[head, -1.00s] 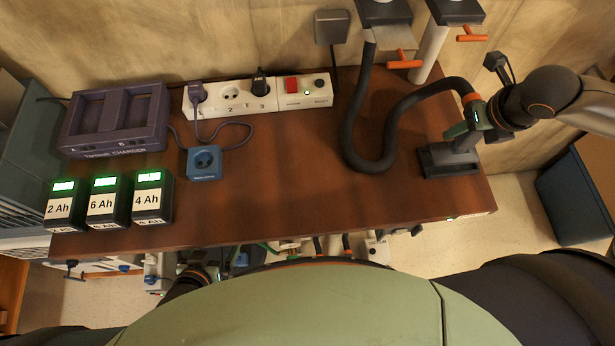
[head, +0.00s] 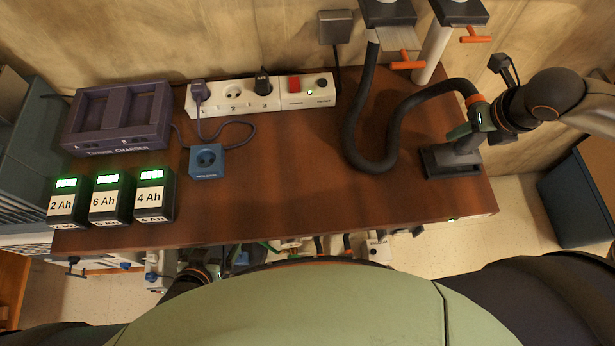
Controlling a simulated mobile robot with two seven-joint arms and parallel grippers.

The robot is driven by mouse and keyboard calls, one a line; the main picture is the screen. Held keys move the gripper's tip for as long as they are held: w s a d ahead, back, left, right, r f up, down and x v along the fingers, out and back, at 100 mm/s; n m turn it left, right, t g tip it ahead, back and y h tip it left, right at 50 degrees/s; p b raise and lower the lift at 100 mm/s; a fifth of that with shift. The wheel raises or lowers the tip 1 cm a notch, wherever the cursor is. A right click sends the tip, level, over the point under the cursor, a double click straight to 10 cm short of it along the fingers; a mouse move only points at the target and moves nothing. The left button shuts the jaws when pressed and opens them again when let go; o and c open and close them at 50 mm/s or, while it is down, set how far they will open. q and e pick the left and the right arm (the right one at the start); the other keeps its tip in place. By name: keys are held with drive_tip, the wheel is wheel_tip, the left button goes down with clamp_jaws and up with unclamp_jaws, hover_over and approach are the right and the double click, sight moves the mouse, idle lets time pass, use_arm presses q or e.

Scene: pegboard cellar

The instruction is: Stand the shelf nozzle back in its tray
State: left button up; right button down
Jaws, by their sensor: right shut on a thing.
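The shelf nozzle (head: 467,141) is a grey piece on the end of a thick black hose (head: 372,162), with an orange collar at the hose joint. My right gripper (head: 480,119) is shut on the nozzle from the right, near its top. The nozzle is upright or nearly so, with its lower end at the dark tray (head: 434,168) at the right end of the brown shelf. I cannot tell whether it is fully seated in the tray. My left arm shows only in part below the shelf's front edge; its jaws cannot be made out.
A purple charger (head: 117,118), several black batteries (head: 154,199), a white power strip (head: 233,97) and a blue socket box (head: 206,163) occupy the left and back. Valves with orange handles (head: 407,65) are at the back right. The middle front of the shelf (head: 290,190) is clear.

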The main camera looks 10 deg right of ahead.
drive_tip(key=shift+f, duration=1.35)
idle(2.0)
unclamp_jaws()
idle(0.4)
drive_tip(key=shift+r, duration=3.5)
